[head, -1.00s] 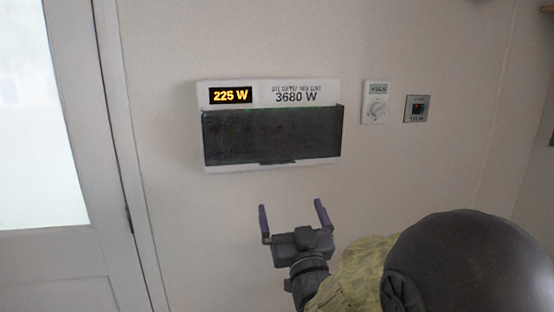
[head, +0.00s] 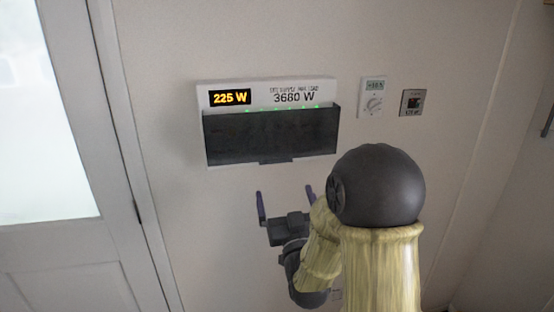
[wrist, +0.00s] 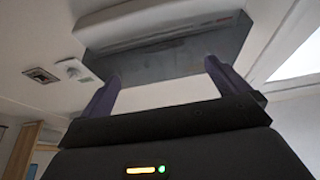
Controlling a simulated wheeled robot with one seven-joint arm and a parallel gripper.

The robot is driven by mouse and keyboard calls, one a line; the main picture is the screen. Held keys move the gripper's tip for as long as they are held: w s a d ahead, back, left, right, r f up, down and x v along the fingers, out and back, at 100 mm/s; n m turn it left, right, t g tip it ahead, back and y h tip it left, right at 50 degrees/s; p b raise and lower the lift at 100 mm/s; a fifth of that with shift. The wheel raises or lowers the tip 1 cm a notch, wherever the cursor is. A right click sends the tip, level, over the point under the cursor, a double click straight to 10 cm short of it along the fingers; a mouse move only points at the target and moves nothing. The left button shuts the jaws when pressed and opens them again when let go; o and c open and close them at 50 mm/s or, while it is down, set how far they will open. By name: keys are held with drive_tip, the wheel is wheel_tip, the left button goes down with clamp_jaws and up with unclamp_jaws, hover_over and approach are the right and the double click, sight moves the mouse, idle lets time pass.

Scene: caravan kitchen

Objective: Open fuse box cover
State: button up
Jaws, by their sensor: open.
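The white fuse box (head: 216,87) is on the wall, with a yellow "225 W" display and "3680 W" printed on top. Its dark cover (head: 270,138) hangs over the lower front and looks closed. A small tab (head: 278,161) sticks out at the middle of its bottom edge. A row of small green lights shows along the cover's top edge. My gripper (head: 284,190) is open and empty, just below the box and apart from it. In the wrist view, the box's underside and cover (wrist: 170,58) appear beyond the two purple fingers (wrist: 161,70).
A white thermostat (head: 373,97) and a small grey wall panel (head: 411,102) are right of the box. A white door with a frosted pane (head: 50,120) is at the left. The wall around the box is otherwise clear. My elbow hides some wall at lower right.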

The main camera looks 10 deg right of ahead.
drive_tip(key=shift+w+r+p, duration=0.15)
drive_tip(key=shift+r+p, duration=0.15)
drive_tip(key=shift+p, duration=0.5)
drive_tip(key=p+x, duration=0.3)
drive_tip(key=x, duration=0.5)
drive_tip(key=shift+w, duration=0.35)
drive_tip(key=shift+c, duration=0.4)
drive_tip(key=shift+a, duration=0.1)
drive_tip(key=c, duration=1.2)
drive_tip(key=shift+p, duration=0.3)
drive_tip(key=shift+r, duration=0.15)
